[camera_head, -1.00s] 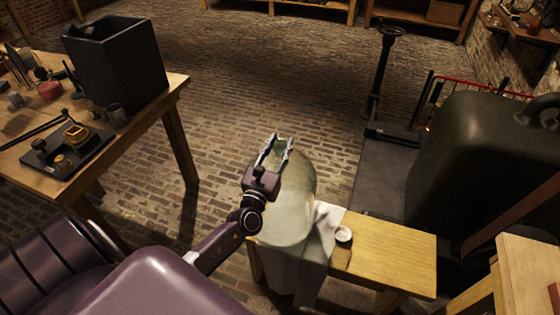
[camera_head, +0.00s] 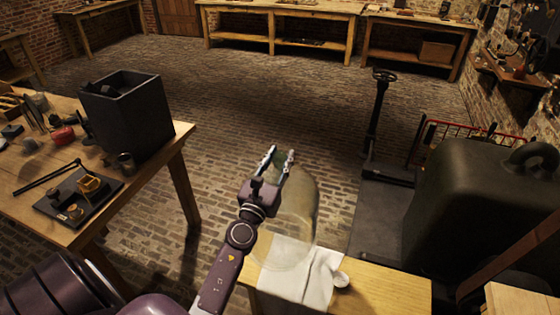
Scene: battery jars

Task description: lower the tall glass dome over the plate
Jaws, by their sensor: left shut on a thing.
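The tall glass dome (camera_head: 302,222) is clear and see-through, in the middle of the head view. My left gripper (camera_head: 279,157) is shut on the top of the dome, with its fingers around the greenish knob. The dome's lower end overlaps the white cloth (camera_head: 318,284) on a small wooden bench (camera_head: 385,290). I cannot tell whether its rim touches the cloth. A flat black plate (camera_head: 62,212) with small brass parts lies on the table at left; I cannot tell whether it is the task's plate. My right gripper is not in view.
The left table (camera_head: 25,170) also carries a black open box (camera_head: 128,115) and small jars. A small white pot (camera_head: 341,279) is by the cloth. A dark stand (camera_head: 376,125) and a large dark tank (camera_head: 470,205) are at right. Brick floor (camera_head: 235,100) is open beyond.

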